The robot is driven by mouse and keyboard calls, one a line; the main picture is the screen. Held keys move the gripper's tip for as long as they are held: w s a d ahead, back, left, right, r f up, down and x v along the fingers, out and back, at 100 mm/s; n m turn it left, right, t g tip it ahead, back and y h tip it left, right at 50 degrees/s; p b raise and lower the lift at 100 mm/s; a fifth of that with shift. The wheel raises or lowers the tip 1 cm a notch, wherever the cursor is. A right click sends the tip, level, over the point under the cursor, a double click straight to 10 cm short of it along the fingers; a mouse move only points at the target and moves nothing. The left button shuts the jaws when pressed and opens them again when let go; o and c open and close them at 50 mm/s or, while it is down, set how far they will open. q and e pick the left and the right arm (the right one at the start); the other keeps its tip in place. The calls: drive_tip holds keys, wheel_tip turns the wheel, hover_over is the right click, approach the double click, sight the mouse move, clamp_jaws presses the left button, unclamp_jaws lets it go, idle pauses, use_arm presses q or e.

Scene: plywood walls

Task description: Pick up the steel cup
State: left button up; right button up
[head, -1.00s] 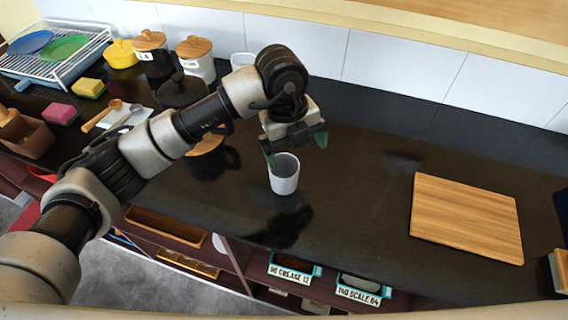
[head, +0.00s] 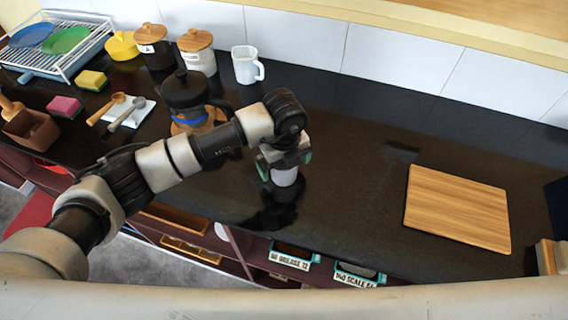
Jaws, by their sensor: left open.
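The steel cup (head: 285,178) looks pale grey and stands upright on the dark counter, near its front edge. My left gripper (head: 285,166) is right over it, pointing down. Its green fingertips are apart, one at the left and one at the right of the cup's upper part. The gripper hides the cup's rim, and I cannot tell whether the fingers touch it. My right gripper is not in view.
A wooden cutting board (head: 457,208) lies to the right, with clear counter between. A dark French press (head: 185,92) stands behind my left arm, and a white mug (head: 245,65) stands by the wall. Shelves with labelled bins (head: 292,256) are below the counter.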

use_arm(q)
drive_tip(key=shift+w+f, duration=0.1)
drive_tip(key=shift+f, duration=0.2)
drive_tip(key=c, duration=1.1)
drive_tip(key=shift+r, duration=0.1)
